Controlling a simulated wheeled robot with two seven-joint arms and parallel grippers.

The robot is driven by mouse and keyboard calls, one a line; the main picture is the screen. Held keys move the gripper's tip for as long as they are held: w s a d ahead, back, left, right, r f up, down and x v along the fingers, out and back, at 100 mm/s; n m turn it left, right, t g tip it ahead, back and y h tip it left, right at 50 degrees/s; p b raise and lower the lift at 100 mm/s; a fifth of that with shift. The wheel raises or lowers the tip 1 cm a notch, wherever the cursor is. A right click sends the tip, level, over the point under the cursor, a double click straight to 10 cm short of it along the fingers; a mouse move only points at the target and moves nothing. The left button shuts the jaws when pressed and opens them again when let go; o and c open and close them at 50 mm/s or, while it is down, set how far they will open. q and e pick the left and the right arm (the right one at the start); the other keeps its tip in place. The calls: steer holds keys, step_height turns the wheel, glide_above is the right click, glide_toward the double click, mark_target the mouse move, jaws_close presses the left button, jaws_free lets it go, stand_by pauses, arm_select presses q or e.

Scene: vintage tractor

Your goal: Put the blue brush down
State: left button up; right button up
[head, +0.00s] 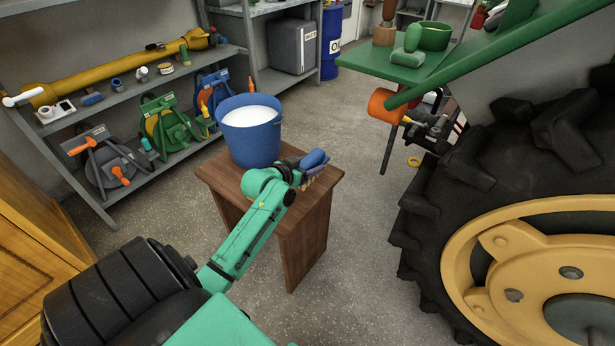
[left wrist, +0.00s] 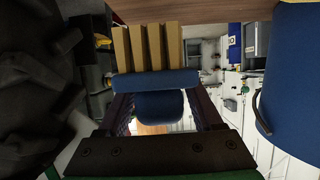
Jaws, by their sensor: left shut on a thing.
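The blue brush (head: 314,159) is over the right part of the small wooden table (head: 232,187) in the head view. My left gripper (head: 301,169) is shut on its blue body. In the left wrist view the blue brush (left wrist: 156,82) lies across between the two fingers, its pale yellow bristles pointing to the wooden top (left wrist: 200,10). The bristle tips are at or very near the top; I cannot tell whether they touch it. My right gripper is not in view.
A blue bucket (head: 251,137) with white contents stands on the table's back, left of the brush. A large tractor wheel (head: 480,220) is at the right. Shelves (head: 150,180) with reels stand at the left.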

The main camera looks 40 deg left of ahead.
arm_select(q)
step_height(320, 180, down, 5)
steer(key=shift+r+b, duration=0.1)
steer(key=shift+b, duration=0.5)
steer(key=shift+f, duration=0.2)
steer(key=o, duration=1.5)
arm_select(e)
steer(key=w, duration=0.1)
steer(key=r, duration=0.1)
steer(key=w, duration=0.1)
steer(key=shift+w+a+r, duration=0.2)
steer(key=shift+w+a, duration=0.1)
arm_select(q)
steer(key=shift+s+r, duration=0.15)
steer(key=p+v, duration=0.2)
steer(key=v, duration=0.9)
steer(key=shift+s+d+r+p, duration=0.1)
steer(key=shift+s+r+p, duration=0.1)
steer(key=shift+s+p, duration=0.15)
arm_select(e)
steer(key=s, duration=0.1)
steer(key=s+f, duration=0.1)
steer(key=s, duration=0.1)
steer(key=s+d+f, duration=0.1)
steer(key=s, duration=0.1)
